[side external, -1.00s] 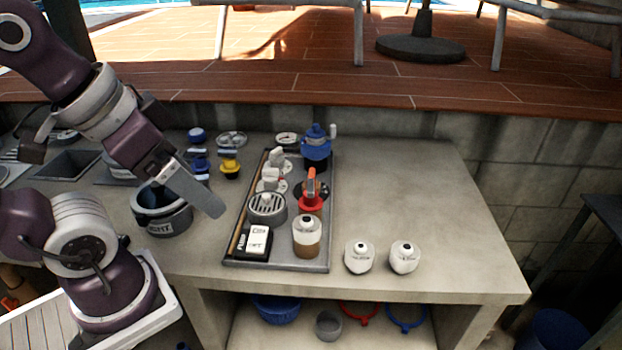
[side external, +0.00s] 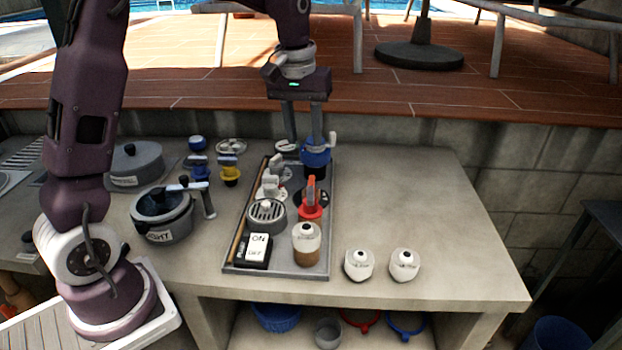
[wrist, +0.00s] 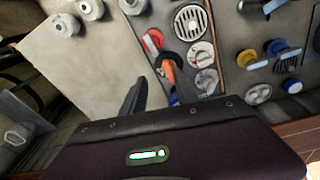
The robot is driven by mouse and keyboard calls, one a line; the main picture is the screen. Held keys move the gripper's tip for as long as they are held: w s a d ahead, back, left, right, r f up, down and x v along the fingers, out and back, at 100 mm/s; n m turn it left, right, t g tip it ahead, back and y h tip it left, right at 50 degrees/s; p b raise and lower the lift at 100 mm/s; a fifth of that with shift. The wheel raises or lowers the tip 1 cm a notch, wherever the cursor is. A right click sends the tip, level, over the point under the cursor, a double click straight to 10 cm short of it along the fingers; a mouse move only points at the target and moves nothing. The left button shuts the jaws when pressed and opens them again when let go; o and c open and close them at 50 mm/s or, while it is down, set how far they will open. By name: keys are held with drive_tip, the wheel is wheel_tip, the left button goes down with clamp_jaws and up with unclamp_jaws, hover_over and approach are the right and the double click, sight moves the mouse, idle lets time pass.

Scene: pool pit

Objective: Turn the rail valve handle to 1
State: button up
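My gripper (side external: 304,143) points down over the back of the grey tray (side external: 285,270). Its two fingers are apart, with nothing seen between them. The right finger overlaps the blue capped fitting (side external: 316,157); contact cannot be told. No label marks the rail valve, and dial numbers are unreadable. The wrist view shows one dark finger.
The tray also holds a round grille (side external: 266,215), a switch box (side external: 255,250) and a brown-and-white bottle (side external: 306,246). Two white containers (side external: 359,264) (side external: 404,264) stand right of it. A grey pot (side external: 163,216) stands left. The counter's right side (side external: 420,190) is clear.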

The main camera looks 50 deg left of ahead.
drive_tip(key=n+g, duration=0.1)
drive_tip(key=n, duration=0.1)
hover_over(311, 183)
wheel_tip(311, 183, down, 9)
drive_tip(key=shift+f, duration=0.1)
wheel_tip(311, 183, down, 7)
drive_tip(key=shift+w+a+f, duration=0.1)
drive_tip(key=shift+f, duration=0.1)
drive_tip(key=shift+c, duration=0.5)
clamp_jaws()
